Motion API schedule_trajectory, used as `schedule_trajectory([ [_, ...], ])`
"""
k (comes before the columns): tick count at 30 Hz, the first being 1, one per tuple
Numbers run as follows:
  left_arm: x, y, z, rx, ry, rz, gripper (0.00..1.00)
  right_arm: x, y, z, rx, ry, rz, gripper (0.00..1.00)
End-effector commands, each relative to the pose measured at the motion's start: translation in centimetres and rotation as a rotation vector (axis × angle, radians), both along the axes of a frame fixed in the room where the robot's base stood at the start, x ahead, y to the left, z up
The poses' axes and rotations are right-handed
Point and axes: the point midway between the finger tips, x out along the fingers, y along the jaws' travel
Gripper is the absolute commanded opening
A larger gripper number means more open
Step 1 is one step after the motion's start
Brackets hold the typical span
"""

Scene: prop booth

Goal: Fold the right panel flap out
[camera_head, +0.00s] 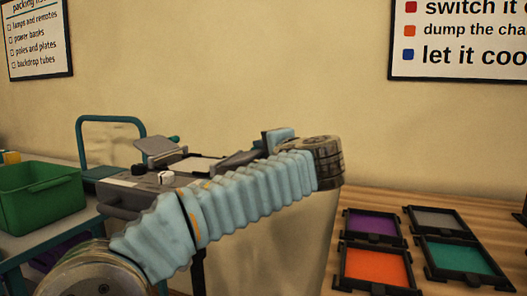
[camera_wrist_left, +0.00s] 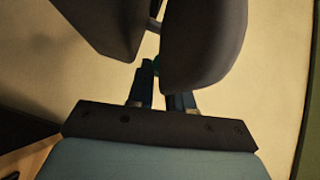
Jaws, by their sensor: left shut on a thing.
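A grey lamp-like device (camera_head: 125,192) stands on the table at the left in the head view, with a pale face (camera_head: 196,165) on top. In the left wrist view, my gripper (camera_wrist_left: 157,82) is shut at a small green tab (camera_wrist_left: 155,67) between two dark panels, one at the left (camera_wrist_left: 100,25) and one at the right (camera_wrist_left: 205,45). The right panel hides part of the fingers. My right gripper is out of view.
A green bin (camera_head: 40,195) stands left of the device on a blue-framed table (camera_head: 65,240). A wooden table (camera_head: 400,200) at the right holds several framed colour plates, including an orange one (camera_head: 376,267). Signs hang on the wall behind.

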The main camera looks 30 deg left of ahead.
Motion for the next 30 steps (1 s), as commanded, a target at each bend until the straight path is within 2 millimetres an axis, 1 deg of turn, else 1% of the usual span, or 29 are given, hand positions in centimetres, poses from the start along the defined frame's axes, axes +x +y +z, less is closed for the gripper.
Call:
schedule_trajectory([
  [1,-0.1,0.1,0.5,0.006,-0.011,-0.001,0.0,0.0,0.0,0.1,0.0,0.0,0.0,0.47],
  [2,-0.1,0.1,0.5,0.006,-0.011,-0.001,0.22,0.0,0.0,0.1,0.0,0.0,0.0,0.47],
  [6,0.0,0.1,0.4,0.004,-0.009,0.0,0.44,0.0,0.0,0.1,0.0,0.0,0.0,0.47],
  [7,0.0,0.1,0.4,0.005,-0.008,0.0,0.46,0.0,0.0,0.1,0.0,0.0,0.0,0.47],
  [23,0.0,0.0,0.2,-0.003,-0.004,0.0,0.46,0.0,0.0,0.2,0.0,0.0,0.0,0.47],
  [26,0.0,0.1,0.8,-0.049,-0.015,0.0,0.46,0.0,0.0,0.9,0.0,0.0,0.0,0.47],
  [29,-0.1,0.4,1.9,-0.159,-0.042,0.002,0.46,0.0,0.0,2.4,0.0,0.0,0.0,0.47],
  [30,-0.2,0.6,2.4,-0.219,-0.058,0.003,0.46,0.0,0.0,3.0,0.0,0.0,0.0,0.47],
])
